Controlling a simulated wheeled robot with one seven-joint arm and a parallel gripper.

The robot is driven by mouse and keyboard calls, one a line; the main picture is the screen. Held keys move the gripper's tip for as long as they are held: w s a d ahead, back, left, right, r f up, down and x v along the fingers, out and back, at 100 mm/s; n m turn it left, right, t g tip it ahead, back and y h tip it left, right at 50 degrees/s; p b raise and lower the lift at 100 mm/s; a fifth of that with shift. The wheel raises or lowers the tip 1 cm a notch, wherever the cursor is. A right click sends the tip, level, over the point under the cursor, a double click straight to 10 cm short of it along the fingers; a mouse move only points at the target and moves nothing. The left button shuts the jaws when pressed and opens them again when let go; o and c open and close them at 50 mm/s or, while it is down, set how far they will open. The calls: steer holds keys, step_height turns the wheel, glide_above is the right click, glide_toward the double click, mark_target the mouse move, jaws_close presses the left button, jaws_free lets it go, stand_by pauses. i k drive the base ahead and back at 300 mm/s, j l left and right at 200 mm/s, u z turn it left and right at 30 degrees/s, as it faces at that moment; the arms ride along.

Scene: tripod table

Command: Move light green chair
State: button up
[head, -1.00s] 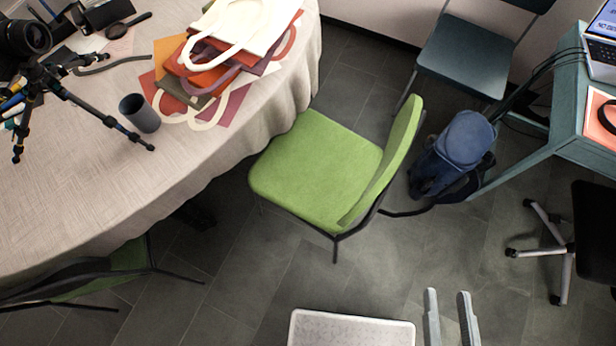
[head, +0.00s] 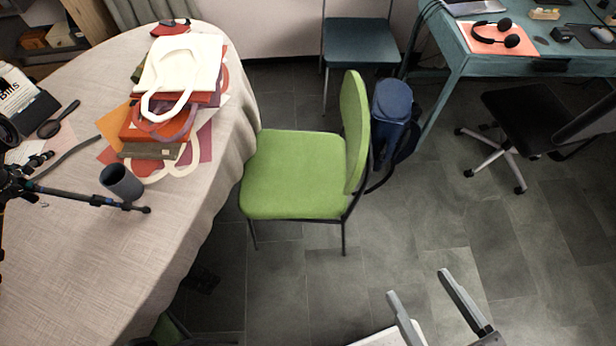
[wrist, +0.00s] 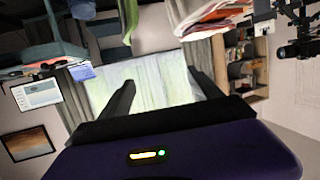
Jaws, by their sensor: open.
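The light green chair (head: 293,172) stands upright at the middle of the head view, its seat front close against the tablecloth and its backrest on the right side. My gripper (head: 416,283) is at the bottom of the head view, below and to the right of the chair, apart from it. Its two fingers are spread with nothing between them.
A cloth-covered table (head: 75,240) fills the left, with bags (head: 180,75) on it. A blue backpack (head: 393,105) stands right behind the chair's backrest. A dark blue chair (head: 358,42), a teal desk (head: 455,45) and a black office chair (head: 530,115) are beyond. Floor at lower right is clear.

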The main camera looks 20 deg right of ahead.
mark_target(291, 176)
steer(key=i+l+u, duration=0.15)
steer(key=l, duration=0.4)
steer(key=i+l+u, duration=0.15)
steer(key=l, duration=0.4)
steer(key=i+l+u, duration=0.1)
steer(key=l, duration=0.5)
steer(key=i+l+u, duration=0.15)
steer(key=l, duration=0.4)
steer(key=i+l+u, duration=0.15)
steer(key=l, duration=0.45)
steer(key=k, duration=0.05)
